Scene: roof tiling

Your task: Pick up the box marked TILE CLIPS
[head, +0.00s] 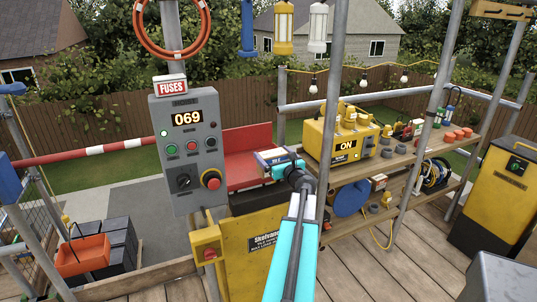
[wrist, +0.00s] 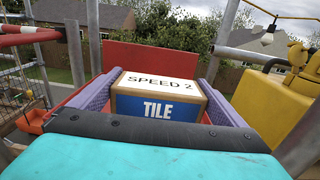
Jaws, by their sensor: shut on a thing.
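A small box (wrist: 158,107) with a blue front reading TILE, the rest of the word line hidden, sits between the fingers of my gripper (wrist: 160,88) in the wrist view. Its white top reads SPEED 2. My gripper (head: 287,163) is shut on it, one finger along each side. In the head view the box (head: 268,158) shows at the gripper's far end, in front of a red panel and left of the yellow ON unit. Whether it touches anything beneath is hidden.
A grey control box (head: 188,150) showing 069, with a FUSES box (head: 170,86) on top, stands left. The yellow ON unit (head: 335,138) is close on the right, on a wooden shelf with several small parts. A scaffold pole (head: 328,90) rises beside my gripper.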

